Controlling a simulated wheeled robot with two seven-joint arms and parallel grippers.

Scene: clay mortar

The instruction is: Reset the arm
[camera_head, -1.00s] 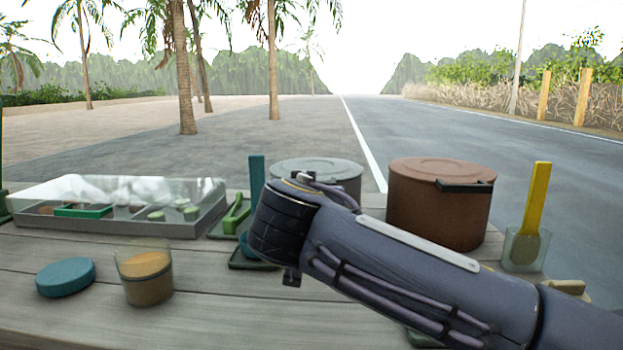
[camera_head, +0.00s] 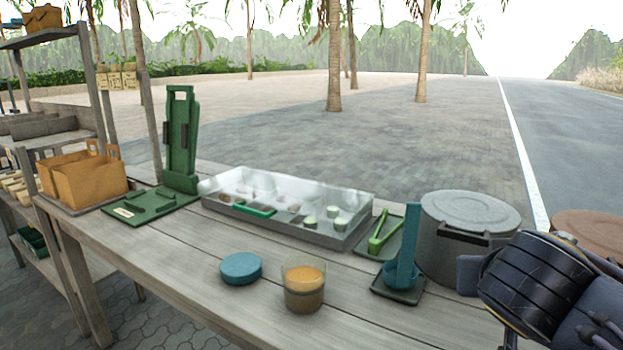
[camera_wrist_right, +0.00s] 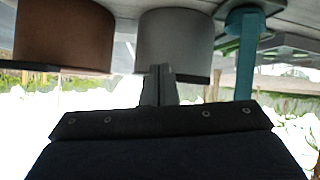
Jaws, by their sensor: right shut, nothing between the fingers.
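My right arm (camera_head: 545,290) shows at the lower right of the head view, in front of the brown pot (camera_head: 590,226) and partly over the grey lidded pot (camera_head: 468,230). Its fingertips cannot be made out there. In the right wrist view my right gripper (camera_wrist_right: 158,84) is shut and empty, its fingers together. That view looks upside down; the grey pot (camera_wrist_right: 174,42) is behind the fingers, with the brown pot (camera_wrist_right: 64,35) to the left and a teal upright tool (camera_wrist_right: 245,50) to the right. My left gripper is not in view.
The wooden table holds a blue round lid (camera_head: 240,268), a glass jar (camera_head: 303,287), a clear-covered tray (camera_head: 290,205), green tongs (camera_head: 382,235), a teal ladle (camera_head: 403,250) and a green stand (camera_head: 181,140). Cardboard carriers (camera_head: 88,182) stand at the left. The table's front left is clear.

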